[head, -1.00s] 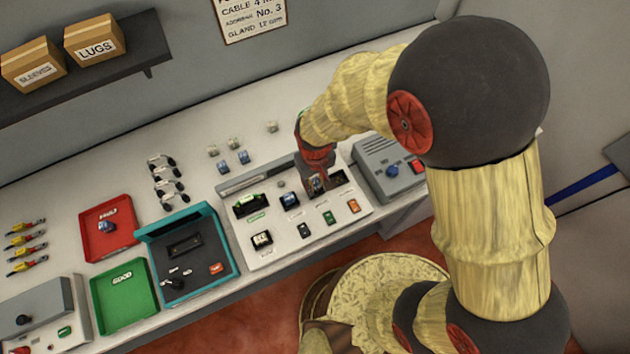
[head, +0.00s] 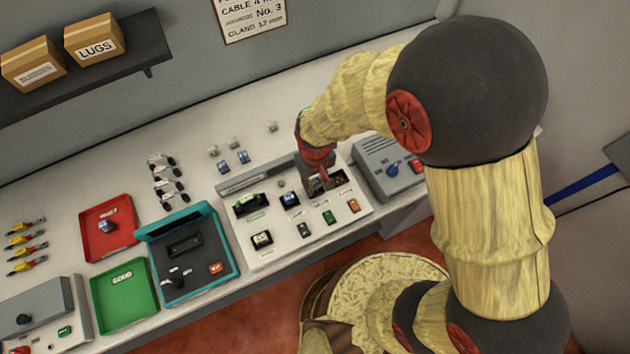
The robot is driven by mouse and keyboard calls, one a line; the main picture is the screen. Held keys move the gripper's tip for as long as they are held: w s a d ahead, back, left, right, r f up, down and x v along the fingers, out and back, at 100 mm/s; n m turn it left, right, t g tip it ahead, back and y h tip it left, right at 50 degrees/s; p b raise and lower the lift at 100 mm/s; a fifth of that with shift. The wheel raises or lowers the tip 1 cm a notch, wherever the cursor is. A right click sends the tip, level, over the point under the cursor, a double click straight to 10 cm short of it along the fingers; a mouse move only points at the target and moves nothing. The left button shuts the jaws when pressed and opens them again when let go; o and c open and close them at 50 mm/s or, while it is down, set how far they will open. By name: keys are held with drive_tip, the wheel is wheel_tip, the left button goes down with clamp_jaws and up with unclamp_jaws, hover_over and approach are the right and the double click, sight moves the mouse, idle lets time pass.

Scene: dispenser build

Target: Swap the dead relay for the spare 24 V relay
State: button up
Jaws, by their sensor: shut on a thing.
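My gripper (head: 320,182) is over the right-hand socket area of the white panel (head: 283,246). It is shut on a small relay, mostly hidden by the fingers; I cannot tell whether it is fully seated. A blue relay (head: 106,226) lies in the red tray (head: 92,248). Another blue-topped relay (head: 290,199) sits in the panel, left of my gripper. Two blue relays (head: 223,167) (head: 243,157) and several pale ones (head: 212,150) stand on the bench behind the panel. Which one is marked 24 V is too small to read.
A green tray labelled GOOD (head: 108,309) and an open teal case (head: 199,288) lie left of the panel. Dark clips (head: 166,172) and yellow-red connectors (head: 26,254) lie on the bench.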

drive_tip(key=shift+f+b, duration=0.55)
drive_tip(key=shift+f, duration=0.4)
idle(1.5)
drive_tip(key=o, duration=1.1)
drive_tip(key=shift+c, duration=0.2)
drive_tip(key=shift+o, duration=1)
drive_tip(key=shift+o, duration=1)
drive_tip(key=shift+r, duration=0.1)
drive_tip(key=shift+r+p, duration=2.6)
drive_tip(key=shift+r, duration=0.85)
